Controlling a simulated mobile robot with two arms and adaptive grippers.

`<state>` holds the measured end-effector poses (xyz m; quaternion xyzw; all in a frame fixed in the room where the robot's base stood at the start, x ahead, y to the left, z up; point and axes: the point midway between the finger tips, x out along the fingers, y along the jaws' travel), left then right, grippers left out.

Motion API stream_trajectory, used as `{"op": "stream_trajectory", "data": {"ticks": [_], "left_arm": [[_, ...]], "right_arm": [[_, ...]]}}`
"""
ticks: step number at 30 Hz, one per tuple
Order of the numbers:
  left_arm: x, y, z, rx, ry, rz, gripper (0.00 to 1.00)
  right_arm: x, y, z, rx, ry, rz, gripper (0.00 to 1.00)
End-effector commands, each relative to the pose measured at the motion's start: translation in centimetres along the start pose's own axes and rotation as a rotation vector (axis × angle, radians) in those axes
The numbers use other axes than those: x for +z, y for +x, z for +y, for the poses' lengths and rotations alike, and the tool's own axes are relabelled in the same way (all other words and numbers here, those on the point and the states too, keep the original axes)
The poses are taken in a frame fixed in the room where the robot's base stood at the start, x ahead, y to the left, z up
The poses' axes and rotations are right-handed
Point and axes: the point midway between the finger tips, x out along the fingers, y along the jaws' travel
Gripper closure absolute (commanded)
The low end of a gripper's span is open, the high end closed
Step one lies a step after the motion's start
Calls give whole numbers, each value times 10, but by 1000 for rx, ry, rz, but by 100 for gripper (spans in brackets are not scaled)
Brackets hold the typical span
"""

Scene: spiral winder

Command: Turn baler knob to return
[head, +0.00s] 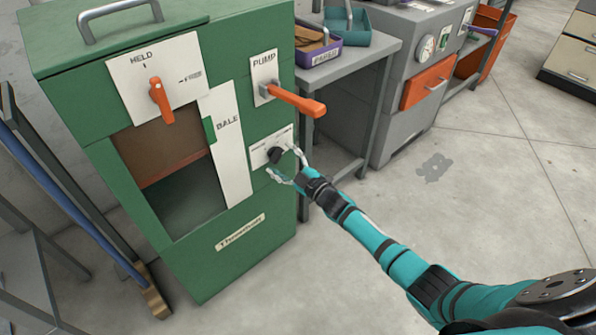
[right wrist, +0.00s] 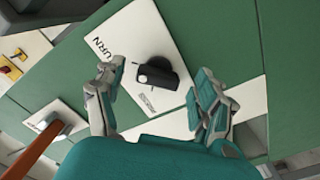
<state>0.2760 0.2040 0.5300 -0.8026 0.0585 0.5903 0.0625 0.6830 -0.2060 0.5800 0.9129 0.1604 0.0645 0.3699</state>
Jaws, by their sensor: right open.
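The green baler (head: 122,226) stands at the left of the head view. Its small black knob (head: 274,154) sits on a white plate on the front, low at the right. The knob also shows in the right wrist view (right wrist: 158,76), on its plate (right wrist: 127,40) with letters reading "URN", the rest cut off. My right gripper (head: 285,164) is open at the plate, its fingers spread on either side of the knob. In the right wrist view both fingers show a gap to the knob. My left gripper is out of view.
On the baler are an orange lever under "HELD" (head: 161,101) and an orange pump handle (head: 298,101), just above my right gripper. A grey table (head: 362,52) with trays stands to the right. Open floor (head: 480,170) lies at the right.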

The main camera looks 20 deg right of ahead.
Motion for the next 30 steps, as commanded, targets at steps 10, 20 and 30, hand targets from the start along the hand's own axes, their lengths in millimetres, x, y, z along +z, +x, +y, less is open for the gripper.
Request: {"op": "stream_trajectory", "data": {"ticks": [10,20,30], "left_arm": [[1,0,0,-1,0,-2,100],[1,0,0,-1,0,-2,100],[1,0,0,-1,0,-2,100]], "right_arm": [[1,-75,-1,-3,0,-2,29],[1,-105,0,0,1,-2,29],[1,-105,0,0,1,-1,29]]}}
